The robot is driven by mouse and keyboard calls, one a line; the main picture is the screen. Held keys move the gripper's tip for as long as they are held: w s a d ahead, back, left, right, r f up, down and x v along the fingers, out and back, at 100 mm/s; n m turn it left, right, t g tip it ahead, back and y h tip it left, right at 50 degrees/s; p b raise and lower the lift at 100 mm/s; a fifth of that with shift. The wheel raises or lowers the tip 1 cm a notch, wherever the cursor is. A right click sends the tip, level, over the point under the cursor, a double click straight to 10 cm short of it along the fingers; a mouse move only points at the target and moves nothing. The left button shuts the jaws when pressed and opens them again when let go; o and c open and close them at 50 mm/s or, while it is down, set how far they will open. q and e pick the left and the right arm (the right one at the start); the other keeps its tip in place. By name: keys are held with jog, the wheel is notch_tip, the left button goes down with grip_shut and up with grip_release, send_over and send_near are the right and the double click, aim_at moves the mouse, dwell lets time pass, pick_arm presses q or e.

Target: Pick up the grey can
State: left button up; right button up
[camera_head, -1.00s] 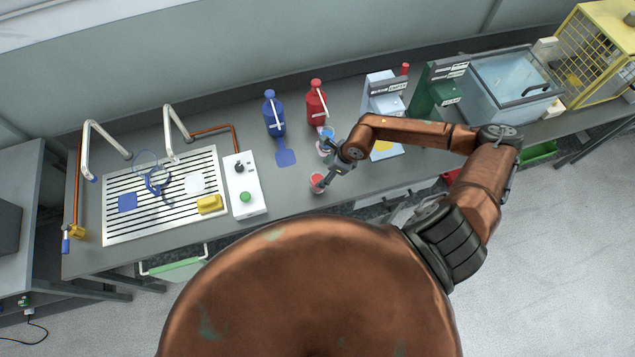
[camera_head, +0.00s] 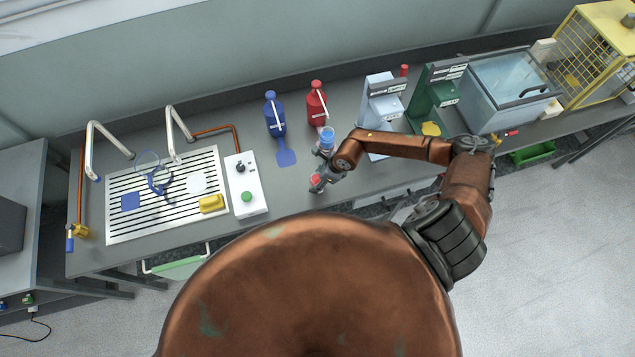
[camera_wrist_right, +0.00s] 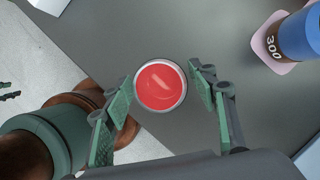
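The grey can (camera_head: 315,181) with a red top stands on the grey bench, near its front edge. In the right wrist view I look down on its red top and pale grey rim (camera_wrist_right: 160,85). My right gripper (camera_head: 319,182) is at the can. In the wrist view its two green-padded fingers (camera_wrist_right: 163,96) are spread on either side of the can, with a narrow gap at the right pad. The can's lower side is mostly hidden. My left gripper is not in view.
A blue-topped container (camera_head: 327,137) marked 300 stands on a pink pad (camera_wrist_right: 270,42) behind the can. Blue (camera_head: 275,118) and red (camera_head: 316,107) bottles stand further back. A white control box (camera_head: 245,185) is to the left. The bench between box and can is clear.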

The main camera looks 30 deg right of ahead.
jog(key=c, duration=1)
jog(key=shift+r, duration=0.1)
jog(key=shift+c, duration=0.2)
